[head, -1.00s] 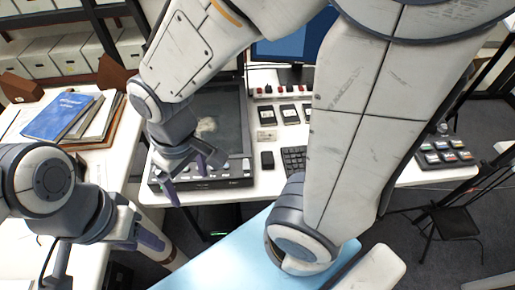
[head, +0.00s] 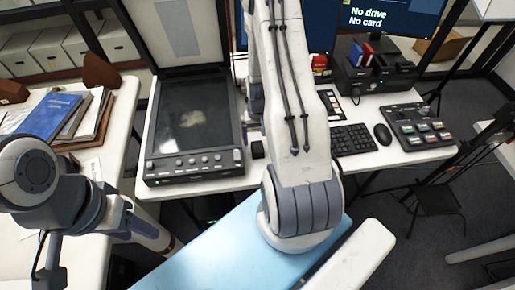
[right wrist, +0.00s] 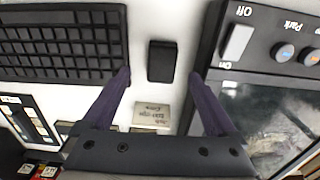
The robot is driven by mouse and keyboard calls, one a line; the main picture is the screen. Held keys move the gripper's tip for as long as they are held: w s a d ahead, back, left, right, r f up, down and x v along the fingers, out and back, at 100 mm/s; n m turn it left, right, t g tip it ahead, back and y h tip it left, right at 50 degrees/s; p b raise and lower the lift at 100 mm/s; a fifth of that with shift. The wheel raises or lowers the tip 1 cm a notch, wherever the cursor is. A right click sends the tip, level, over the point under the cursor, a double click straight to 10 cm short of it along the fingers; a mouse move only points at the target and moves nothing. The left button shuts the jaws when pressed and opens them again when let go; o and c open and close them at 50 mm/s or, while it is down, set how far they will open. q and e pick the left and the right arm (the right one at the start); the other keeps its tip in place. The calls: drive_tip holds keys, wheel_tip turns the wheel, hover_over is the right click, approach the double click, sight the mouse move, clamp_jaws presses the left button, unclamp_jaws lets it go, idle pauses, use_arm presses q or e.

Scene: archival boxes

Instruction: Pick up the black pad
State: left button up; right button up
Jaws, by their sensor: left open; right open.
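The black pad (right wrist: 161,61) is a small dark block on the white table in the right wrist view. It lies between and just beyond the fingertips of my open right gripper (right wrist: 160,76), with no visible contact. In the head view the pad (head: 257,149) shows just right of the scanner's front corner, partly beside my right arm. My right gripper is mostly hidden behind that arm there. My left gripper (head: 143,232) is open and empty at the lower left, away from the pad.
A scanner (head: 195,173) stands left of the pad, and a keyboard (head: 352,140) lies to its right. A small label card (right wrist: 150,115) lies near the pad. A mouse (head: 383,134), a button panel (head: 420,127) and a dock (head: 372,75) are further right.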

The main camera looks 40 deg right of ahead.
sight(257, 147)
drive_tip(key=shift+w+a+f+p, duration=0.1)
drive_tip(key=shift+f+p, duration=0.25)
drive_tip(key=shift+f, duration=1.15)
drive_tip(key=shift+w+f+p, duration=0.1)
drive_tip(key=shift+f+p, duration=0.25)
drive_tip(key=shift+f, duration=1.1)
drive_tip(key=c, duration=1.4)
